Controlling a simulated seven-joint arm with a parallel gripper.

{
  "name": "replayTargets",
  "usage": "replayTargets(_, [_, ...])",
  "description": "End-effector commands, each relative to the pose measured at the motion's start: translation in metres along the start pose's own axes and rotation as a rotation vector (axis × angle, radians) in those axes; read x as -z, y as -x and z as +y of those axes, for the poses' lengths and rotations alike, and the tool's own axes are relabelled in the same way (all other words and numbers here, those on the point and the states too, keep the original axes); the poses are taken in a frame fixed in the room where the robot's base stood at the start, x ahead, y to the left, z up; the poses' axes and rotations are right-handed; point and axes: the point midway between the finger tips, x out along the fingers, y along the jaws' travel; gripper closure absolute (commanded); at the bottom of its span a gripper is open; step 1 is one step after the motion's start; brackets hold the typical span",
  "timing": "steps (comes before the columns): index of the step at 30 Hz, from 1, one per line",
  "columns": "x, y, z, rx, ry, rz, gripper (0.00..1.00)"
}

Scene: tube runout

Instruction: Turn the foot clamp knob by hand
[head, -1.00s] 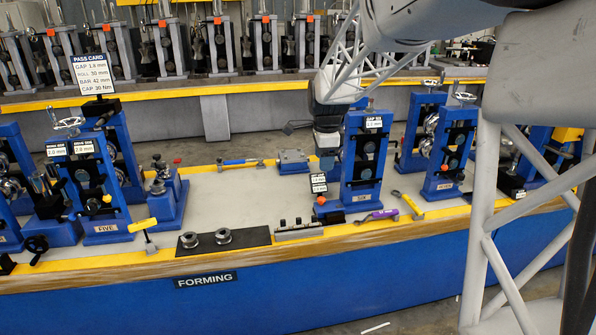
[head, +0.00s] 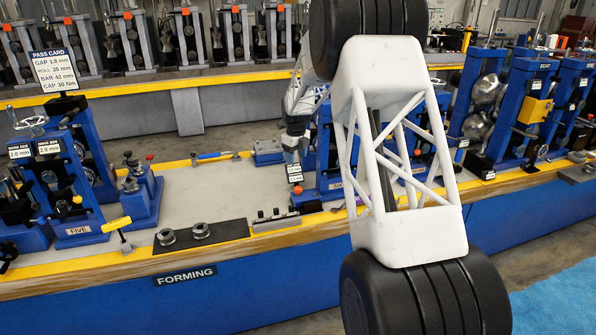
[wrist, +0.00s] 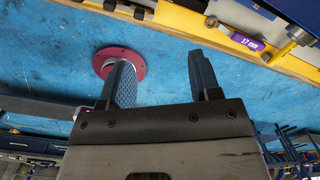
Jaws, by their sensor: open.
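My gripper (head: 292,150) points down beside the blue stand (head: 328,160) over the bench, in the head view. In the wrist view its two dark ribbed fingers (wrist: 160,65) are apart with nothing between them. A dark red round disc with a pale hub (wrist: 112,62) shows on a worn blue surface (wrist: 190,25), partly behind the left finger. I cannot tell whether it is the foot clamp knob. In the head view a small orange-red knob (head: 297,190) sits at the foot of the stand, below the gripper; most of the stand is hidden by my arm.
A tool with a purple 17 mm label (wrist: 246,42) lies near a yellow edge in the wrist view. Two rollers lie on a black mat (head: 230,229), left of a small rack (head: 274,217). The grey bench top (head: 215,190) left of the stand is largely clear.

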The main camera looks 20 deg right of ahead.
Motion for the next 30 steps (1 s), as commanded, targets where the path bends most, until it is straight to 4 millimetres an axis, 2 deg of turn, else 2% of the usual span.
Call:
replayTargets(1, [-0.006, -0.013, -0.008, -0.003, -0.043, 0.005, 0.43])
replayTargets(9, [-0.037, -0.073, -0.044, -0.012, -0.303, 0.021, 0.43])
replayTargets(15, [-0.052, -0.109, -0.064, -0.015, -0.453, 0.032, 0.43])
replayTargets(21, [-0.057, -0.124, -0.072, -0.016, -0.52, 0.036, 0.43])
replayTargets(30, [-0.058, -0.126, -0.073, -0.016, -0.526, 0.036, 0.43])
